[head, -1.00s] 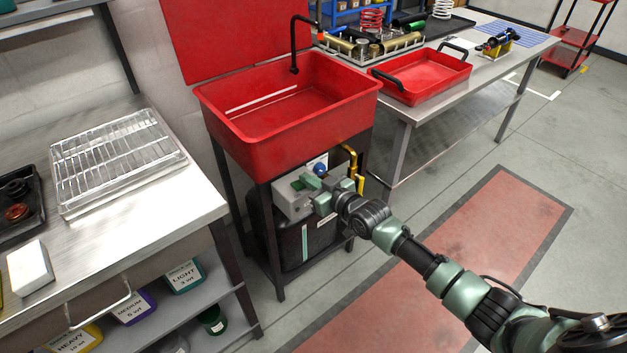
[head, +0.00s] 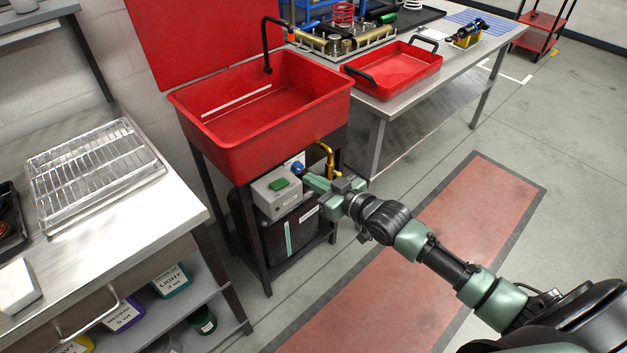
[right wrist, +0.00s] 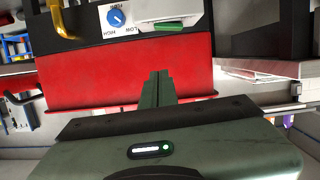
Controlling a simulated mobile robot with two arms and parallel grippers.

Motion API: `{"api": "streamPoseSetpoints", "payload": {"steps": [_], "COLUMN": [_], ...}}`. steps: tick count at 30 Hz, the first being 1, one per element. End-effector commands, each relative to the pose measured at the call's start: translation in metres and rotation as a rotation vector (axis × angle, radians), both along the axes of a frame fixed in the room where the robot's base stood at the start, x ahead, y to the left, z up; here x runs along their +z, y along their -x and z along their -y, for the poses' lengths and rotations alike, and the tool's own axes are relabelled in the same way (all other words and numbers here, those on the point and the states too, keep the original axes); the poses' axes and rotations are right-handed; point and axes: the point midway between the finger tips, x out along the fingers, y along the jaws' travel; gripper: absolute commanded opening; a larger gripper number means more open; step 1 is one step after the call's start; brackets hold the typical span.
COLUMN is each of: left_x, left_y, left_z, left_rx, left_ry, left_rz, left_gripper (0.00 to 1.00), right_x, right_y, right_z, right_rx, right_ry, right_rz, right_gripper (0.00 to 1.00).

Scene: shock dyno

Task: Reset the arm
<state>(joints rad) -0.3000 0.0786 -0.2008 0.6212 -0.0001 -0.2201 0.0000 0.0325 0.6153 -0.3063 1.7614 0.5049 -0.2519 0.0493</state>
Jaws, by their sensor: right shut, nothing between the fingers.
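My right gripper (head: 309,178) is shut and empty. It is in front of the red sink stand, just right of a grey control box (head: 263,204) with a green button (head: 279,184). A blue knob (head: 298,168) is close behind the fingertips. In the right wrist view the closed fingers (right wrist: 158,82) point toward the red basin. The blue knob (right wrist: 117,18) and the green button (right wrist: 168,25) show above them, apart from the fingers. My left gripper is not in view.
The red basin (head: 262,144) overhangs the gripper, with a brass pipe (head: 329,155) to the right. A steel bench (head: 178,208) with a wire rack stands left. A table with a red tray (head: 400,84) stands behind right. The floor with a red mat (head: 440,230) is open.

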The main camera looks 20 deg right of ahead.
Motion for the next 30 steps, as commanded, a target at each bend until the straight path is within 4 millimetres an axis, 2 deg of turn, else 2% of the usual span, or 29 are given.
{"api": "streamPoseSetpoints", "payload": {"steps": [12,14,16,17,20,23,24,26,27,30], "left_x": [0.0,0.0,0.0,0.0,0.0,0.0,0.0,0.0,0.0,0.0], "left_y": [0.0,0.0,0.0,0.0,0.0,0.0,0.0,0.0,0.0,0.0], "left_z": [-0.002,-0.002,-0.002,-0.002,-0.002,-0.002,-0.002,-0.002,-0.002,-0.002], "left_rx": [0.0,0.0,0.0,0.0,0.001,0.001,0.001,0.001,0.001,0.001], "left_ry": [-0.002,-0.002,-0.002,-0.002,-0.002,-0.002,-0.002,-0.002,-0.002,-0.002], "left_rz": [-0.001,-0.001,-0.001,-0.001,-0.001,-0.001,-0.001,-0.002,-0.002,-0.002], "left_gripper": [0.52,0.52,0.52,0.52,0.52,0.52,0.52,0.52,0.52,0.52], "right_x": [-0.001,-0.006,-0.025,-0.036,-0.092,-0.163,-0.19,-0.231,-0.256,-0.316], "right_y": [0.0,0.0,0.002,0.004,0.015,0.04,0.053,0.076,0.093,0.141], "right_z": [0.0,0.002,0.007,0.011,0.027,0.043,0.047,0.053,0.056,0.06], "right_rx": [-0.001,-0.007,-0.024,-0.036,-0.087,-0.143,-0.161,-0.184,-0.197,-0.221], "right_ry": [0.0,0.002,0.008,0.012,0.036,0.071,0.086,0.108,0.122,0.158], "right_rz": [-0.001,-0.009,-0.036,-0.055,-0.14,-0.253,-0.299,-0.371,-0.418,-0.537], "right_gripper": [0.0,0.0,0.0,0.0,0.0,0.0,0.0,0.0,0.0,0.0]}}
